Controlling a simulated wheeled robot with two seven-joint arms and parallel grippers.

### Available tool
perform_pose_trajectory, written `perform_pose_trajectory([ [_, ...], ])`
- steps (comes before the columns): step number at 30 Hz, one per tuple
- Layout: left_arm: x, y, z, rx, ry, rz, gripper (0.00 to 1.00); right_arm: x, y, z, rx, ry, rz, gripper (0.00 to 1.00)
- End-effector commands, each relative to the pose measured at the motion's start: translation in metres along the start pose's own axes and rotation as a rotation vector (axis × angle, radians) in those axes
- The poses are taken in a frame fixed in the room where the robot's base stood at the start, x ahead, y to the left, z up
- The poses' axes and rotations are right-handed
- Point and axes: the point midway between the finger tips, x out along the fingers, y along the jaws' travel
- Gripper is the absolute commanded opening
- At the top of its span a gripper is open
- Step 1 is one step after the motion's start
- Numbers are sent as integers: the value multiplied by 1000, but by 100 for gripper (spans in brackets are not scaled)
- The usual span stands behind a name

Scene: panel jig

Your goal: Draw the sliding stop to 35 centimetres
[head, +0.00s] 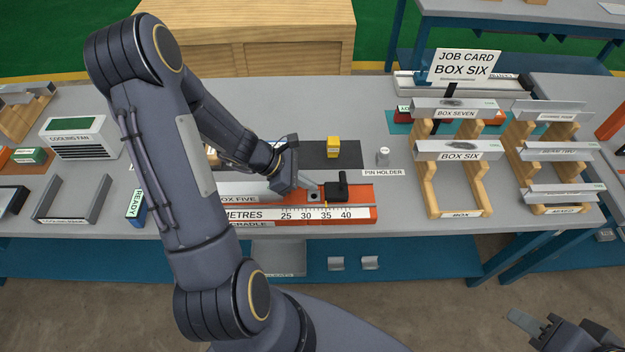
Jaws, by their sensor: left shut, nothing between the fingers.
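The sliding stop (338,191) is a black block with an upright knob on the orange-red jig (362,211). The jig's white scale (316,214) reads 25, 30, 35 and 40. A thin yellow mark shows under the stop's left part, close to the 35. My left gripper (314,188) is shut and empty, its fingertips just left of the stop; I cannot tell if they touch it. My arm hides the jig's left part. My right gripper (527,323) is low at the right, away from the jig; its finger opening is unclear.
A yellow block (333,147) on a dark mat and a pin holder (383,157) stand behind the jig. Wooden racks (432,186) with labelled metal pieces are at the right, below a job card (463,65) reading BOX SIX. A cooling fan (83,138) is at the left.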

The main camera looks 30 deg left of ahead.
Motion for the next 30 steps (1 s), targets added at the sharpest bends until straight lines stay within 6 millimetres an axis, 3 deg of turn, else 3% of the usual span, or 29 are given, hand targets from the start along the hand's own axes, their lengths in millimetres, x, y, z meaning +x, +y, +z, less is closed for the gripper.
perform_pose_trajectory([
  [19,18,0,15,6,-1,-1,0,4,2,2,0,0,0,36],
  [30,16,0,16,1,-1,-2,0,2,1,1,0,0,0,36],
])
